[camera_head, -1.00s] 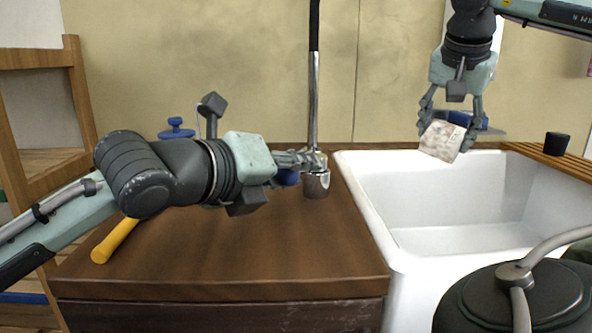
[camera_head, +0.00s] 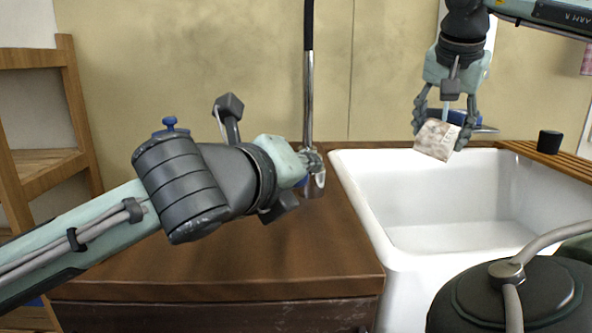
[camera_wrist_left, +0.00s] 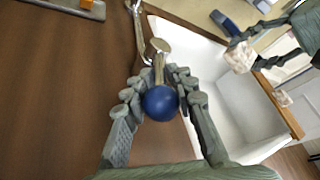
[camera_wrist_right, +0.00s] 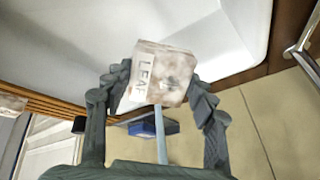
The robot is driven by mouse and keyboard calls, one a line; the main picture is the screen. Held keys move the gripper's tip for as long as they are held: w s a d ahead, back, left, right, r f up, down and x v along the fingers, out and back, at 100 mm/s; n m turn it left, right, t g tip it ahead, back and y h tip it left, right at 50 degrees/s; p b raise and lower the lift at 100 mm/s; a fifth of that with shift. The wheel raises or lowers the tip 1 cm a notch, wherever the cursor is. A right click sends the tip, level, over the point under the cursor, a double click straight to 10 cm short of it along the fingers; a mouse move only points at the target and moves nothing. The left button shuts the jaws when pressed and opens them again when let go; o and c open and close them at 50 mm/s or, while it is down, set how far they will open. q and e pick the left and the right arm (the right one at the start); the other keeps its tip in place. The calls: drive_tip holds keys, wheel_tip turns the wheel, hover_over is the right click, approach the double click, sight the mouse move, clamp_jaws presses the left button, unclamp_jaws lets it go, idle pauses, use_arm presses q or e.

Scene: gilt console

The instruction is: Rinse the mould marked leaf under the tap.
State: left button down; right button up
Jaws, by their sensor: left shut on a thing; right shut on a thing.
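The mould marked leaf (camera_wrist_right: 165,72) is a pale, brown-smudged block; the word LEAF shows in the right wrist view. My right gripper (camera_head: 442,128) is shut on it, holding it tilted above the sink's back part. A thin pale-blue strip (camera_wrist_right: 161,142), looking like a stream of water, meets the mould between the fingers. My left gripper (camera_wrist_left: 160,88) is shut on the tap lever, whose blue ball knob (camera_wrist_left: 160,103) shows between its fingers. The tap's upright metal pipe (camera_head: 308,100) rises out of the head view, so its outlet is hidden.
The white sink (camera_head: 390,225) is empty where visible. Brown worktop (camera_head: 220,262) lies left of it, a slatted wooden strip (camera_head: 572,170) with a black cup (camera_head: 550,142) at right. A blue object (camera_wrist_left: 225,22) lies behind the sink.

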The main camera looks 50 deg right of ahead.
use_arm(q)
drive_tip(key=shift+f, duration=0.1)
drive_tip(key=c, duration=1.6)
unclamp_jaws()
drive_tip(key=shift+o, duration=0.2)
drive_tip(key=shift+a, duration=0.1)
drive_tip(key=v, duration=1.2)
